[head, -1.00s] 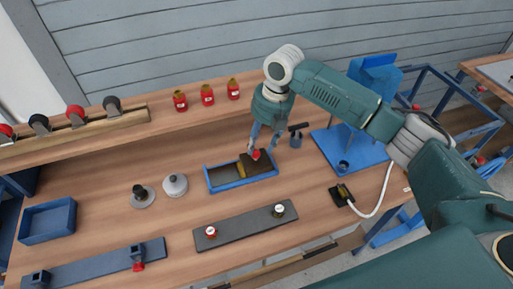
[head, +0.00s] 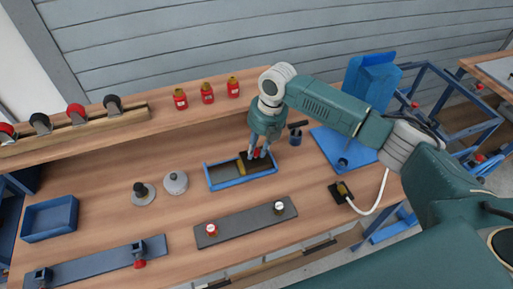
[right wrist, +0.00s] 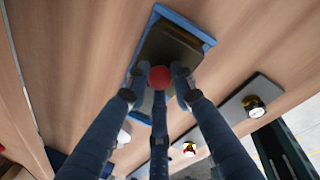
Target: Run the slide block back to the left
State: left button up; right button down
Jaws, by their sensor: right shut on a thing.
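The slide block (head: 264,165) is dark with a red knob on top. It sits at the right end of a blue tray-like slide base (head: 243,182), with a yellow strip (head: 242,168) at its left side. The left part of the base is empty. My right gripper (head: 258,154) is down at the block, its fingers shut on the red knob. In the right wrist view the red knob (right wrist: 160,77) shows between the fingertips (right wrist: 158,86), above the dark block (right wrist: 172,45). My left gripper is not in view.
A grey strip (head: 245,224) with two small capped fittings lies in front of the base. Three red bottles (head: 207,94) stand behind.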

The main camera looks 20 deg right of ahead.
jog(key=a+p, duration=0.2)
jog(key=a, duration=0.9)
jog(key=shift+s+a+r, duration=0.1)
jog(key=shift+s+a, duration=0.05)
jog(key=shift+a, duration=0.15)
jog(key=c, duration=1.8)
grip_release()
jog(key=o, duration=0.3)
jog(key=shift+a, duration=0.1)
jog(key=shift+o, duration=0.2)
jog(key=shift+r, duration=0.1)
notch_tip(320, 180, up, 12)
jog(key=s+d, duration=0.1)
jog(key=d, duration=0.1)
jog(key=shift+f, duration=0.25)
jog(key=shift+s, duration=0.1)
